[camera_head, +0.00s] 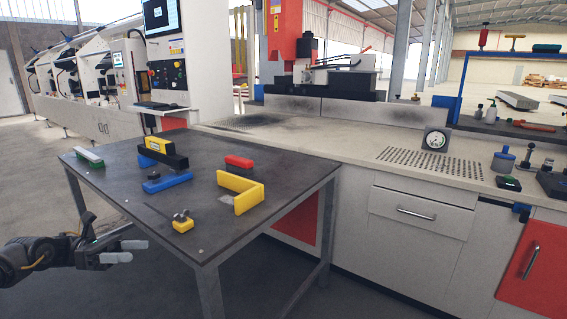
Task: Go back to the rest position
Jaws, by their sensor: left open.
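My left gripper (126,251) comes in from the lower left. It is open, with its two light grey fingertips apart and nothing between them. It is beside the near left edge of the dark table (130,205), clear of the parts on top. My right gripper is not in view.
The table holds a yellow angle piece (247,197), a small yellow block (183,225), a red block (239,162), a black bar (167,158), a blue base (167,181) and a green-and-white block (89,158). A long counter (350,160) with a dial gauge (435,140) stands right.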

